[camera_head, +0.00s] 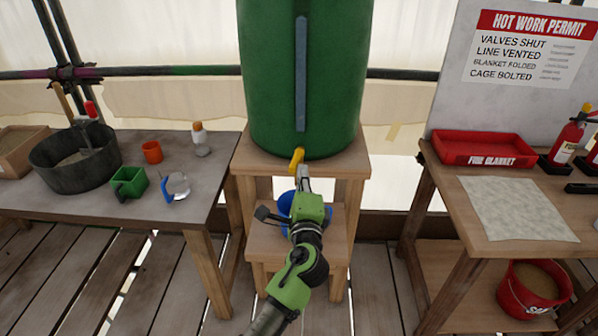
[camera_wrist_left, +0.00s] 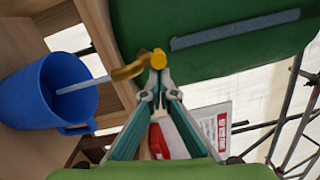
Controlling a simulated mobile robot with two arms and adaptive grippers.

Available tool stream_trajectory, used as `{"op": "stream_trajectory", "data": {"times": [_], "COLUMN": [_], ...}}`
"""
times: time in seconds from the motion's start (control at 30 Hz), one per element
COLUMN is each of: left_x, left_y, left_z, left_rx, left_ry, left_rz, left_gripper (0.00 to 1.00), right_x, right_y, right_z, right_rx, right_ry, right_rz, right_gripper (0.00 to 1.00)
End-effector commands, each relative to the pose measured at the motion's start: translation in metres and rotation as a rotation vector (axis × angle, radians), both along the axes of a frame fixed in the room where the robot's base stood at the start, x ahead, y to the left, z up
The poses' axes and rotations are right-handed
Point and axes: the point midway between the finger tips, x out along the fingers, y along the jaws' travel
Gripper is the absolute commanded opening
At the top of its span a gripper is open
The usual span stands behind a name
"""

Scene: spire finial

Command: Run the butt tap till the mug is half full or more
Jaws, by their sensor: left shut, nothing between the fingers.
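The green water butt (camera_head: 335,60) stands on a wooden stand, with a yellow tap (camera_head: 297,157) low on its front. The tap (camera_wrist_left: 128,71) also shows in the left wrist view, with its yellow lever end at the gripper's fingertips. A pale stream (camera_wrist_left: 82,86) runs from the spout into the blue mug (camera_wrist_left: 28,98). The mug (camera_head: 285,204) is on the lower shelf, partly hidden by my arm in the head view. The water level inside cannot be made out. My left gripper (camera_head: 303,180) is shut and empty, its tips against or very close to the lever.
The left table (camera_head: 60,205) holds a dark tub (camera_head: 70,165), a green box (camera_head: 128,183), an orange cup (camera_head: 152,152) and a bottle (camera_head: 200,140). The right bench holds a red tray (camera_head: 455,137), a pale cloth (camera_head: 515,210) and extinguishers. A red bucket (camera_head: 510,300) stands below.

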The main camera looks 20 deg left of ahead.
Motion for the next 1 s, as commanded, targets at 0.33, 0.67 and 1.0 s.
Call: {"op": "stream_trajectory", "data": {"times": [0.33, 0.67, 1.0], "left_x": [-0.001, -0.003, -0.005], "left_y": [-0.001, 0.004, 0.008], "left_z": [0.0, 0.003, 0.003], "left_rx": [0.0, 0.003, 0.004], "left_ry": [0.0, 0.0, 0.0], "left_rz": [0.0, -0.058, -0.154], "left_gripper": [0.0, 0.0, 0.0], "right_x": [0.012, 0.012, 0.012], "right_y": [-0.004, -0.008, -0.007], "right_z": [0.001, 0.011, 0.024], "right_rx": [-0.003, -0.008, -0.008], "right_ry": [-0.015, -0.017, -0.017], "right_rz": [0.005, 0.004, 0.003], "right_gripper": [0.4, 0.4, 0.4]}}
